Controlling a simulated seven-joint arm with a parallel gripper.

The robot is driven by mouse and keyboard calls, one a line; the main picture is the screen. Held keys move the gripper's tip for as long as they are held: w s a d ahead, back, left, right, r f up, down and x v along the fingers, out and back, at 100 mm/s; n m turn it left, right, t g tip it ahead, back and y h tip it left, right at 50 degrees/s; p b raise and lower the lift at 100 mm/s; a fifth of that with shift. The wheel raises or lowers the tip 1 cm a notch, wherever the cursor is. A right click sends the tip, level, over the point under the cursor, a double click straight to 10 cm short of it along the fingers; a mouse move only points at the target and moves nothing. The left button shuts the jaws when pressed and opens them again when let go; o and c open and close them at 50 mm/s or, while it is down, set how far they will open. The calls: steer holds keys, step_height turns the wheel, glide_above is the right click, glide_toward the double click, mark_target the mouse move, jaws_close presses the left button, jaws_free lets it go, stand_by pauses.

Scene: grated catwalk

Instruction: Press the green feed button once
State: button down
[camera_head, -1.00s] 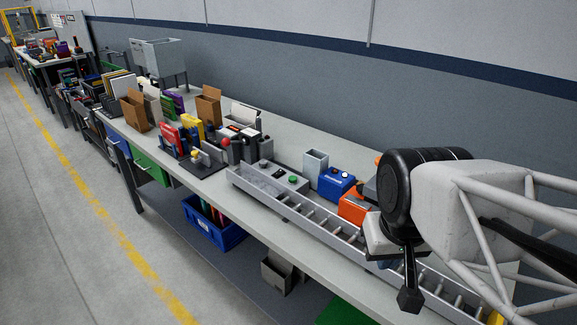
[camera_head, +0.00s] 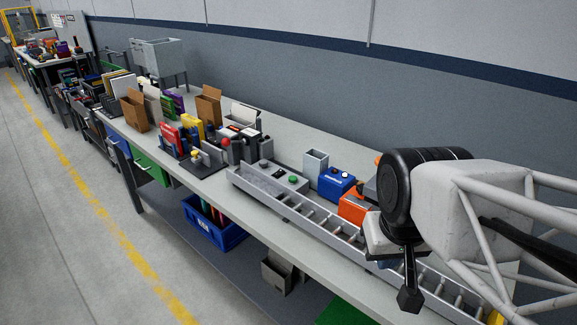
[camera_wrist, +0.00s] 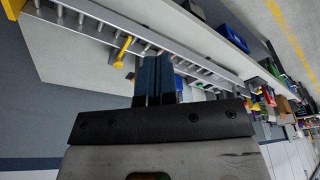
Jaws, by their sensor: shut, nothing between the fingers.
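A round green button (camera_head: 293,179) sits on top of a grey box by the roller conveyor, in the middle of the head view. My gripper (camera_head: 388,264) hangs over the conveyor at the right of the head view, well away from both buttons and partly hidden by my arm. In the wrist view its blue fingers (camera_wrist: 154,66) are together and empty.
The roller conveyor (camera_head: 325,223) runs along the bench's front edge. A blue box (camera_head: 336,183), an orange box (camera_head: 354,207) and an open grey bin (camera_head: 315,166) stand behind it. A yellow part (camera_wrist: 123,52) stands out by the conveyor.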

steer(key=shift+w, duration=0.1)
steer(key=m+t+y, duration=0.2)
steer(key=m+y, duration=0.6)
steer(key=m, duration=0.8)
glide_above(293, 178)
step_height(293, 178, down, 8)
steer(key=shift+f+n+t, duration=0.2)
steer(key=shift+n+t, duration=0.1)
steer(key=shift+f, duration=4.3)
